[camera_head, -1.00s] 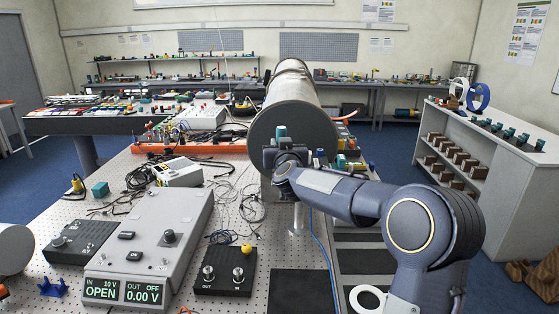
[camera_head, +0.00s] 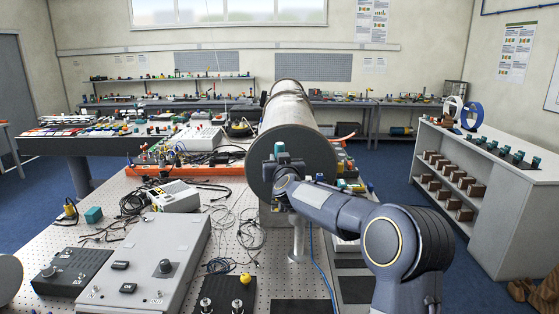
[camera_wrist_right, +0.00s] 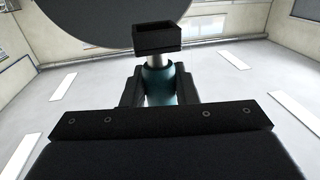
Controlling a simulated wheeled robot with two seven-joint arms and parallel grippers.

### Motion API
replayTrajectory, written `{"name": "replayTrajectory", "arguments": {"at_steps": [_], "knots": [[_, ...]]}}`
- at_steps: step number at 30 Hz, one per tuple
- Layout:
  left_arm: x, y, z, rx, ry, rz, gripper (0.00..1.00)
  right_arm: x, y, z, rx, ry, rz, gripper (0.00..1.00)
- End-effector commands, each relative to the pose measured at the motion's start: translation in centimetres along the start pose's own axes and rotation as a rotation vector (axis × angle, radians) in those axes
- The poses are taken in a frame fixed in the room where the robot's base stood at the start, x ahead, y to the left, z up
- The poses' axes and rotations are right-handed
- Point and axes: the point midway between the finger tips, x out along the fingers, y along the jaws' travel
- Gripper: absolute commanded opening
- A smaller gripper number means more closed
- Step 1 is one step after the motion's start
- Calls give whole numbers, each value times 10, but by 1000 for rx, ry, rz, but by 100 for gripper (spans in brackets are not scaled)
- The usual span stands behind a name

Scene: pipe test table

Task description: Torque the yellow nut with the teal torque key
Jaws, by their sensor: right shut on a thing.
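My right gripper (camera_head: 281,165) is shut on the teal torque key (camera_head: 281,150), in front of the large grey pipe's round end (camera_head: 312,158). In the right wrist view, the teal key (camera_wrist_right: 158,88) stands between the two dark fingers, with a silver shaft and a black rectangular head beyond them. The pipe end shows behind that head; I cannot tell whether they touch. A small yellow piece (camera_head: 244,279) sits by the black two-connector box (camera_head: 228,297); I cannot tell whether it is the yellow nut. My left gripper is out of view.
A grey instrument box (camera_head: 150,255) and a dark box (camera_head: 72,270) stand at the front left of the perforated table. Loose cables (camera_head: 240,235) lie left of the pipe. A white shelf unit (camera_head: 490,215) stands at the right, with blue floor between.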

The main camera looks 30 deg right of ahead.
Motion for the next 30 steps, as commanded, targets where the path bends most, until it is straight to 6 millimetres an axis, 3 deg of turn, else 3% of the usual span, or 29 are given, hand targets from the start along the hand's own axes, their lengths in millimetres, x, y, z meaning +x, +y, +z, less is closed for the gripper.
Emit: {"name": "replayTrajectory", "arguments": {"at_steps": [15, 30], "knots": [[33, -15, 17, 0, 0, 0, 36, 0, 0, 46, -1, 1, 0, 0], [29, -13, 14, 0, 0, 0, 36, -1, 0, 41, -1, 2, 0, 0]]}}
